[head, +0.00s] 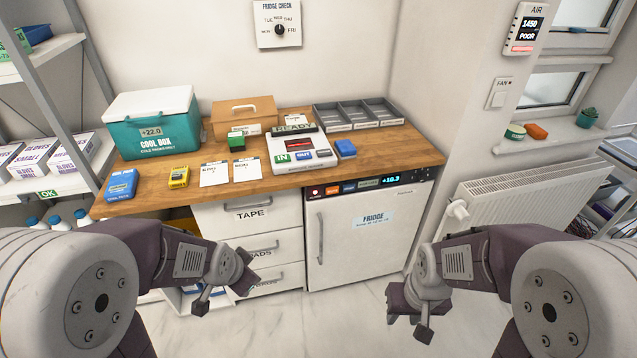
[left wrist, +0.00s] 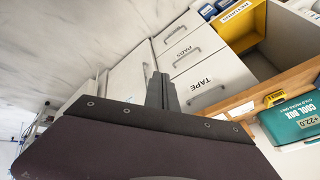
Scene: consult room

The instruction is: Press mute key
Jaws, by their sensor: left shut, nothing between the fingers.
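The fridge (head: 345,240) stands under the counter with its door closed. The dark panel along its top has a red mark (head: 314,191), an orange key (head: 332,190), a blue key (head: 349,187) and a lit display (head: 390,182) reading about +10.3. The key labels are too small to read, so I cannot tell which is mute. My left gripper (head: 201,303) is shut and empty, in front of the drawers; its fingers also show together in the left wrist view (left wrist: 161,92). My right gripper (head: 424,332) looks shut and empty, low and right of the fridge, apart from it.
Drawers (head: 245,215) stand left of the fridge. A radiator (head: 530,205) is at right. The floor before the fridge is clear.

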